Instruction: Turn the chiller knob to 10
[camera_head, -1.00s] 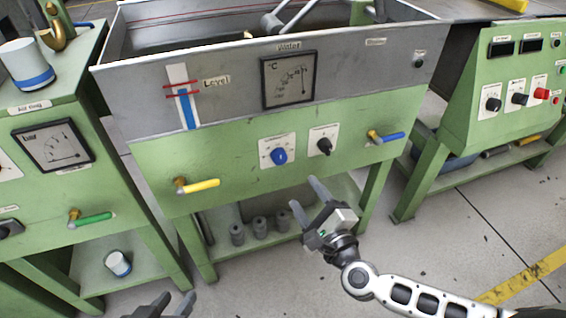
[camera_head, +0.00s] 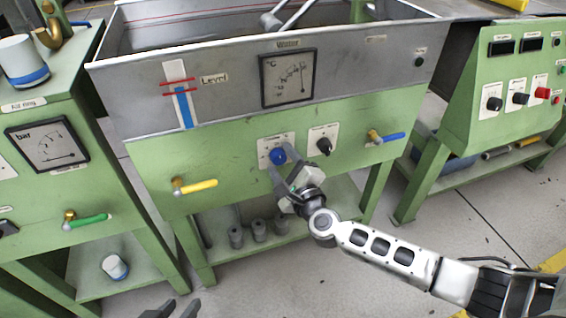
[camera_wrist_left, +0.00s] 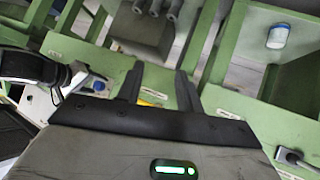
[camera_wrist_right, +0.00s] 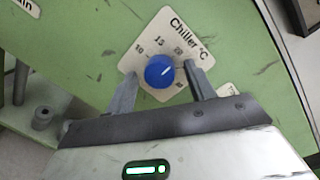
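The chiller knob (camera_head: 277,156) is round and blue, on a white scale plate (camera_wrist_right: 190,30) on the green panel. In the right wrist view the knob (camera_wrist_right: 159,72) faces me, and the plate reads "Chiller °C" with 10, 15 and 20 around it. I cannot make out a pointer mark on the knob. My right gripper (camera_head: 281,164) is open, with one finger on each side of the knob; gaps seem to remain, and contact is unclear. My left gripper (camera_head: 172,309) is open and empty, low at the bottom edge, away from the panel.
A black knob (camera_head: 324,146) sits right of the blue one. A yellow-handled valve (camera_head: 195,186) is at left and a blue-handled valve (camera_head: 385,138) at right. A temperature dial (camera_head: 288,78) is above. Grey cylinders (camera_head: 259,230) stand on the shelf below.

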